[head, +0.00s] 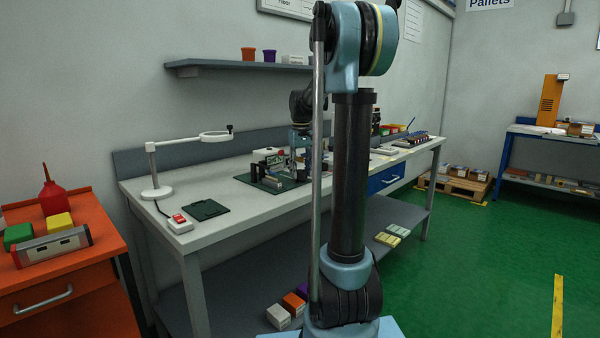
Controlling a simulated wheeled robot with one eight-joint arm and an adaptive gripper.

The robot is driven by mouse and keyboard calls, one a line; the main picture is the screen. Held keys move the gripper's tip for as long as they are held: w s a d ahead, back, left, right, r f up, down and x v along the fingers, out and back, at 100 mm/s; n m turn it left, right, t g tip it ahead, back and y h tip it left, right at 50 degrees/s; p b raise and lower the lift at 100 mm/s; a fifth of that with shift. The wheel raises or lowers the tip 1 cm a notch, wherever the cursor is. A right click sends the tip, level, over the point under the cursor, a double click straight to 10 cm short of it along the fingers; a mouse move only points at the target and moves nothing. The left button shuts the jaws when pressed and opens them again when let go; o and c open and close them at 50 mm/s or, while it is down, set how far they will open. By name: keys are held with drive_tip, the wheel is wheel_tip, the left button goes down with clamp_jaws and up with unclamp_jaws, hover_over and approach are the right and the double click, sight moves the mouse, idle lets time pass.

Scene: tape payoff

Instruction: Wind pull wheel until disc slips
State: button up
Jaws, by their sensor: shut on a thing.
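The tape payoff rig (268,180) stands on a dark green mat (248,179) on the grey workbench. It is small here and partly covered by my arm. My gripper (300,160) points down at the right side of the rig. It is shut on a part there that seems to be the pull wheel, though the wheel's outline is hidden. The slip disc cannot be made out at this size.
A magnifier lamp (156,192), a dark pad (207,210) and a red-and-white switch box (180,224) are on the bench's left. An orange cabinet (85,282) stands at left. Green floor (480,270) is clear at right.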

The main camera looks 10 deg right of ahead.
sight(301, 170)
drive_tip(key=m, duration=0.6)
drive_tip(key=shift+s, duration=0.1)
drive_tip(key=m, duration=0.5)
idle(0.5)
drive_tip(key=o, duration=1.1)
drive_tip(key=shift+c, duration=0.2)
wheel_tip(301, 170, up, 12)
drive_tip(key=shift+f, duration=0.1)
